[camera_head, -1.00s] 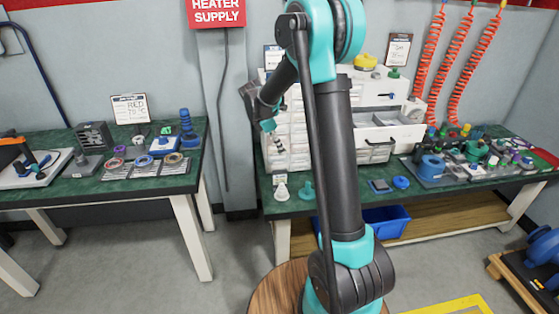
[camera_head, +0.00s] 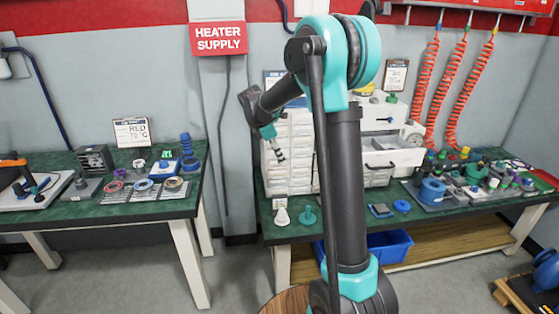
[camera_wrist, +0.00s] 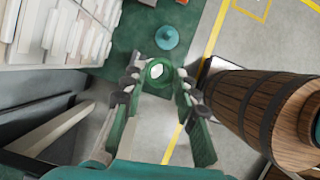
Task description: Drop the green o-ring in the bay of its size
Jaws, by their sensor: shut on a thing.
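My gripper (camera_wrist: 158,82) points down with its two green-padded fingers closed around a green o-ring (camera_wrist: 160,85) in the wrist view. A white spot shows inside the ring. In the head view my gripper (camera_head: 279,153) hangs in front of the white drawer cabinet, above the right bench's left end; the ring is too small to make out there. On the left bench, a low rack (camera_head: 145,196) carries pink, blue and tan rings side by side. I cannot tell from these frames which bay matches the green ring.
A teal cone-shaped piece (camera_head: 308,216) stands on the right bench (camera_head: 345,222); it also shows in the wrist view (camera_wrist: 167,38). A white cone (camera_head: 282,217) stands beside it. The drawer cabinet (camera_head: 290,180) is close behind my gripper. A floor gap separates the benches.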

